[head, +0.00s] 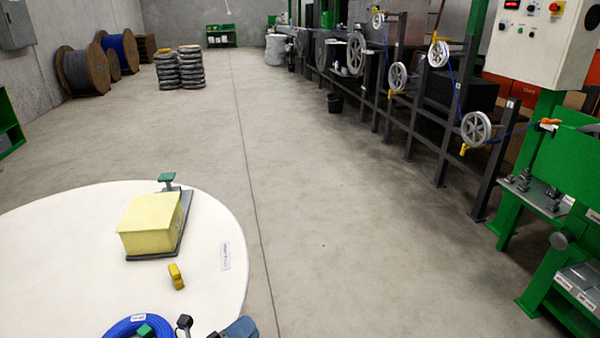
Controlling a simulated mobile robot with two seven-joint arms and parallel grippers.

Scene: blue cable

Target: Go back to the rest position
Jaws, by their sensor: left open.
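A round white table (215,215) fills the lower left. A coil of blue cable (122,328) lies at its near edge, cut off by the bottom of the picture. My left gripper (198,329) shows only in part at the bottom edge, just right of the coil. Its dark fingers are apart, and I see nothing between them. Most of it is out of the frame. My right gripper is not in view.
A yellow box (150,222) sits on a grey scale (186,225) with a small yellow item (176,276) nearby. Green machinery (565,175) and a dark frame with pulleys (475,127) line the right. The floor between is clear. Cable drums (82,70) stand far left.

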